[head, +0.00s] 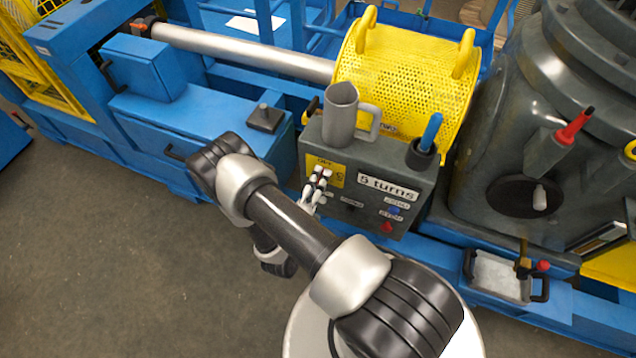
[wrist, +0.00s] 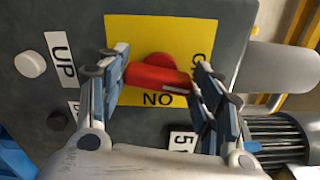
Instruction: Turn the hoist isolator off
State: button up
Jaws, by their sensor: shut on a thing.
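The isolator's red handle (wrist: 158,78) sits on a yellow plate (wrist: 125,35) on the grey control box (head: 407,227). The plate also shows in the head view (head: 314,165), partly covered by my gripper. In the wrist view the handle lies nearly crosswise between my fingers, slightly tilted. The word ON appears upside down beside it; a second label is partly hidden by the right finger. My gripper (wrist: 160,80) is shut on the handle, one finger at each end. In the head view my gripper (head: 318,186) is at the box's front face.
A grey jug (head: 341,117) and a cup with a blue-handled tool (head: 423,150) stand on the box. A "5 turns" label (head: 389,188), a blue button (head: 393,211) and a red button (head: 386,227) are right of my gripper. A yellow perforated guard (head: 400,75) stands behind. Floor at left is clear.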

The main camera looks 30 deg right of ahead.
jog(key=shift+f+n, duration=0.1)
jog(key=shift+n, duration=1)
jog(key=o, duration=1.1)
jog(key=shift+c, duration=0.2)
jog(key=v, duration=1.2)
